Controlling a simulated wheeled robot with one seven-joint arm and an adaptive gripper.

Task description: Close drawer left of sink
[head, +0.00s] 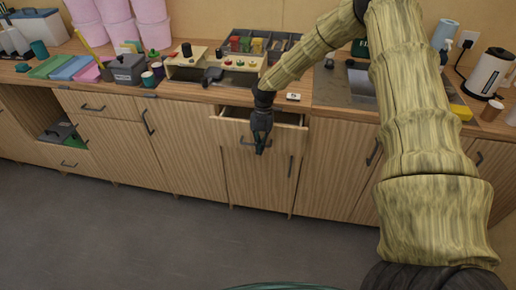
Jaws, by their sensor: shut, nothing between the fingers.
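The wooden drawer (232,132) just left of the sink (350,85) is pulled partly out, and its open top shows below the counter edge. Its dark bar handle (246,143) is partly hidden by my gripper. My gripper (260,150) is shut and empty, pointing down in front of the drawer front. Whether it touches the front or the handle I cannot tell. My arm covers part of the sink.
Below the drawer is a shut cabinet door (258,185). The wooden counter (190,90) holds a grey box (128,70), an organiser tray and pink tubs (152,25). At right stands a white kettle (488,73). The grey floor (150,235) in front is clear.

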